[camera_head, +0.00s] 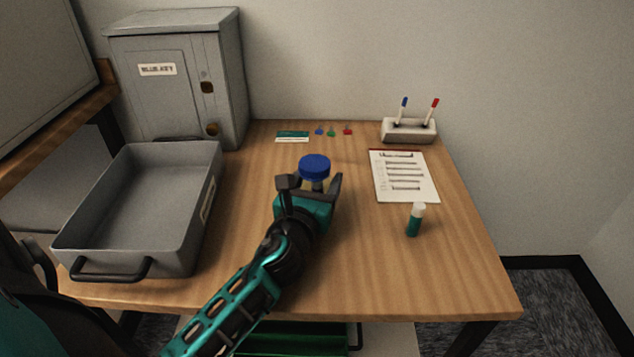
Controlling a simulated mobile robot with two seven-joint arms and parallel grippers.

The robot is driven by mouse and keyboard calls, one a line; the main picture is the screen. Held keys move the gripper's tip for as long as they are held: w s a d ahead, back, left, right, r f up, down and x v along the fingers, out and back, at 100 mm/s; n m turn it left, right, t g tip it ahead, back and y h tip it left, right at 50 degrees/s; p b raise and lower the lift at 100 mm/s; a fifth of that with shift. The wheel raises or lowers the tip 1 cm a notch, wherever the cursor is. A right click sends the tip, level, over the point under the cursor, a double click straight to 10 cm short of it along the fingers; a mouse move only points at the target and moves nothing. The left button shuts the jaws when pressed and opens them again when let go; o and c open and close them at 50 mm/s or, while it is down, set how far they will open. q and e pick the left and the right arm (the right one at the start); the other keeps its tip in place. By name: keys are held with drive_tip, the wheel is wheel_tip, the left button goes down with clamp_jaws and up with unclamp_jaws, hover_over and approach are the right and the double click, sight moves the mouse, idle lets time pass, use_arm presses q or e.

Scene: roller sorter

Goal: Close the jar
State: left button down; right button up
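The jar (305,184) stands on the wooden table near its middle, mostly hidden by my gripper; only a little of its yellowish body shows. A round blue lid (314,162) sits at its top. I cannot tell whether the lid is fully seated. My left gripper (311,183) reaches in from the lower left, low over the table at the near side of the jar. Its dark fingers are spread wide, one to each side below the lid, with room visible between them. Contact with the jar cannot be made out. My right gripper is not in view.
A grey handled tray (135,200) fills the table's left side, with a grey cabinet (175,85) behind. A teal white-capped tube (414,222), a paper sheet (405,178) and a pen holder (409,131) stand right. Small coloured pieces (332,132) lie behind. The front right is clear.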

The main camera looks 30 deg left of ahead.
use_arm(q)
drive_tip(key=shift+f, duration=0.15)
drive_tip(key=shift+c, duration=0.7)
unclamp_jaws()
drive_tip(key=shift+s, duration=0.2)
drive_tip(key=v, duration=1)
drive_tip(key=shift+b, duration=0.4)
drive_tip(key=shift+v, duration=0.85)
drive_tip(key=shift+r, duration=0.3)
